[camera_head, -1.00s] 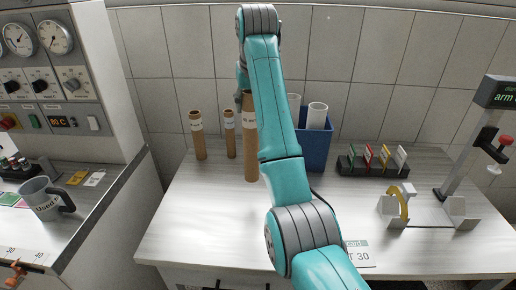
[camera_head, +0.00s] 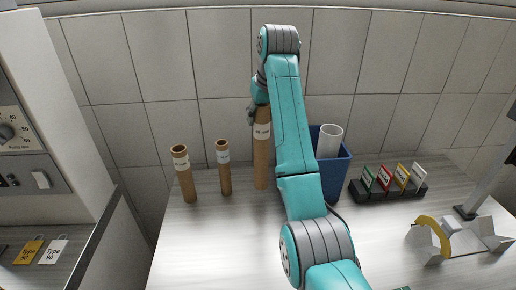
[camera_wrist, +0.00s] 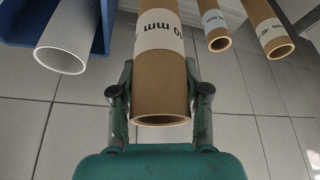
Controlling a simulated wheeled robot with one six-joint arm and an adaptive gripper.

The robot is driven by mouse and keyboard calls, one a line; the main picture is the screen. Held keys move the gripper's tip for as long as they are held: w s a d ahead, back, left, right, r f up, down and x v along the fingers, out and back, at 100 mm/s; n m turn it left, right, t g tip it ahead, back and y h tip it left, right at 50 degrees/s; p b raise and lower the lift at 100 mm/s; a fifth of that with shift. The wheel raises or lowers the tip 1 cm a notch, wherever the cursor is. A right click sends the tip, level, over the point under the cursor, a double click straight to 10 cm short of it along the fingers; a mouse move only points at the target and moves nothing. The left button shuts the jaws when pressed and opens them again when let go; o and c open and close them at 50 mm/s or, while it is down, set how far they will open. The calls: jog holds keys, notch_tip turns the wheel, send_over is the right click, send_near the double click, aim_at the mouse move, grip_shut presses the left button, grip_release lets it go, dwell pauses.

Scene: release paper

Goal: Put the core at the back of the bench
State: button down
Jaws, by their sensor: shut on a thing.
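A tall brown cardboard core (camera_head: 262,165) with a white printed label stands upright near the back of the bench (camera_head: 210,250). My gripper (camera_wrist: 160,98) has its fingers on either side of this core, just below its open end in the wrist view, and is shut on it. In the head view my gripper (camera_head: 258,110) is partly hidden behind my teal arm. I cannot tell whether the core's lower end touches the bench. Two shorter cores, a wider one (camera_head: 184,178) and a slimmer one (camera_head: 224,172), stand upright to its left.
A blue bin (camera_head: 335,178) holding a white tube (camera_head: 329,141) stands to the right, partly behind my arm. A black rack (camera_head: 388,190) of coloured cards and a metal stand with a yellow ring (camera_head: 432,238) are further right. The tiled wall (camera_head: 160,65) closes the back.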

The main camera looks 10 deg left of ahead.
aim_at(261, 150)
notch_tip(261, 150, down, 6)
dwell(0.5)
jog(key=shift+f, duration=0.15)
jog(key=c, duration=0.6)
grip_release()
jog(key=shift+o, duration=0.2)
